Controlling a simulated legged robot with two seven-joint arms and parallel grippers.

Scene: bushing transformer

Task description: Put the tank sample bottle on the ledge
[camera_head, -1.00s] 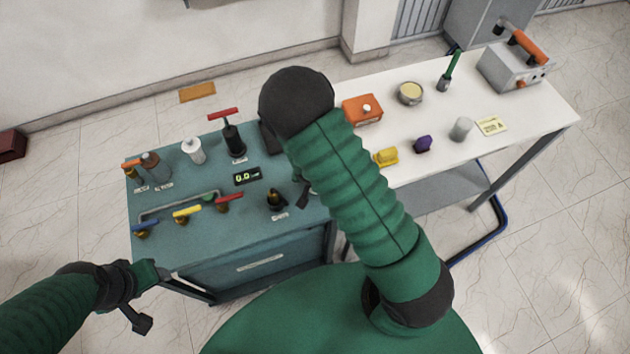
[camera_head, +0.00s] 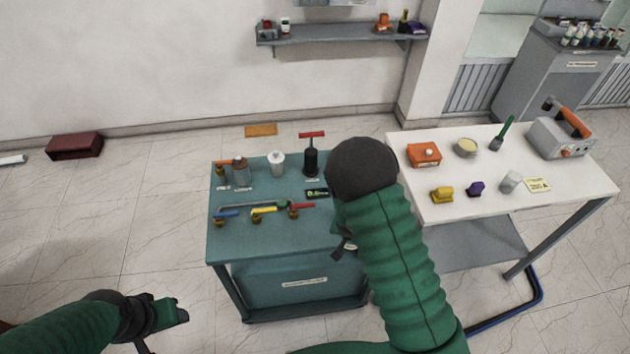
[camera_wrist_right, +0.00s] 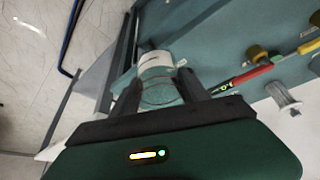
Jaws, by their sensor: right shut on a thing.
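My right gripper (camera_wrist_right: 160,92) is shut on a clear bottle with a white label (camera_wrist_right: 156,62), which looks like the tank sample bottle. It is above the teal bench (camera_wrist_right: 225,55). In the head view my right arm hides the bottle and most of that gripper, in front of the bench's right side. A grey wall shelf (camera_head: 340,41), the likely ledge, is at the back, well away from the gripper.
The teal bench (camera_head: 235,247) carries coloured valve handles, canisters and a red-handled pump (camera_head: 311,155). A white table (camera_head: 570,185) at right holds an orange box (camera_head: 424,154) and several small items. The shelf has small items at both ends and a clear middle.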

